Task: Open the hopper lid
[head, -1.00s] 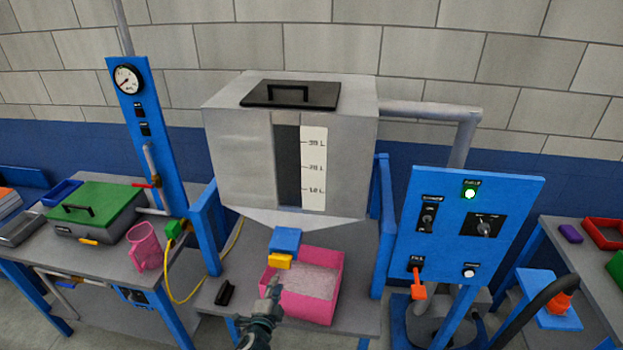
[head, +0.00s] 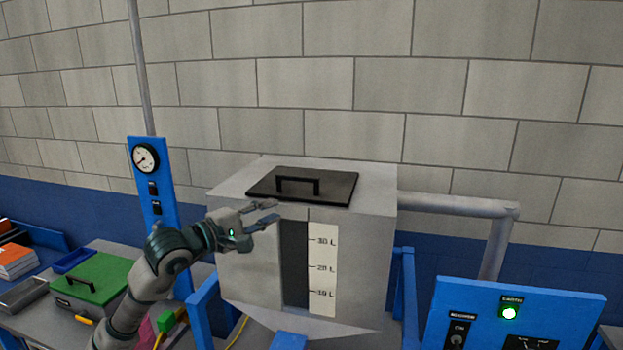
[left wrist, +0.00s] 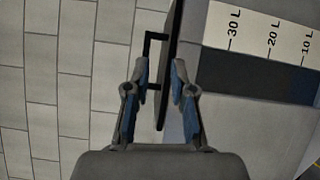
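The hopper (head: 255,265) is a grey metal box with a level scale on its front. Its black lid (head: 335,189) lies flat and closed on top, with a black bar handle (head: 298,180). My left gripper (head: 277,213) is open and empty, in front of the hopper's upper front edge, just below and left of the lid. In the left wrist view the lid (left wrist: 173,60) is seen nearly edge-on beyond the open fingers (left wrist: 160,88), and its handle (left wrist: 148,60) stands beyond the left finger. No contact with the handle shows. My right gripper is not in view.
A blue control panel (head: 515,315) with a lit green lamp stands right of the hopper. A blue gauge post (head: 155,185) stands behind my left arm. A grey pipe (head: 455,205) leaves the hopper's right side. The space above the lid is clear.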

